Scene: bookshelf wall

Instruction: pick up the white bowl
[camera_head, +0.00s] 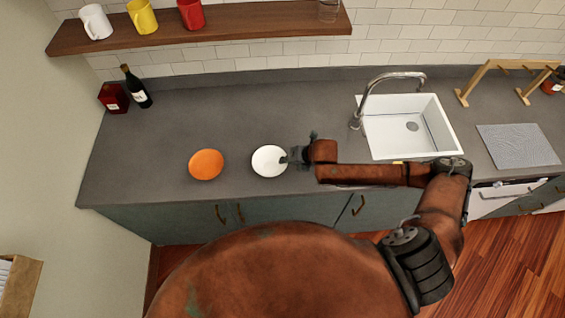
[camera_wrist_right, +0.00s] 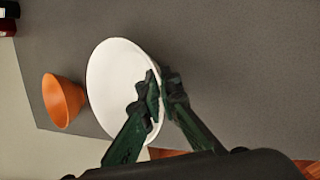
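The white bowl (camera_head: 268,160) is near the front edge of the grey counter, left of the sink. In the right wrist view the white bowl (camera_wrist_right: 118,85) is seen large, with its opening visible and empty. My right gripper (camera_head: 288,158) is at the bowl's right rim. In the right wrist view its fingers (camera_wrist_right: 161,92) are close together with the rim between them, one finger inside the bowl and one outside. It looks shut on the rim. Whether the bowl is clear of the counter cannot be told. My left gripper is not in view.
An orange bowl (camera_head: 206,164) stands just left of the white bowl. A dark bottle (camera_head: 136,88) and a red box (camera_head: 113,97) are at the back left. The sink (camera_head: 405,140) with its faucet (camera_head: 372,92) is to the right. A shelf (camera_head: 230,27) with mugs hangs above.

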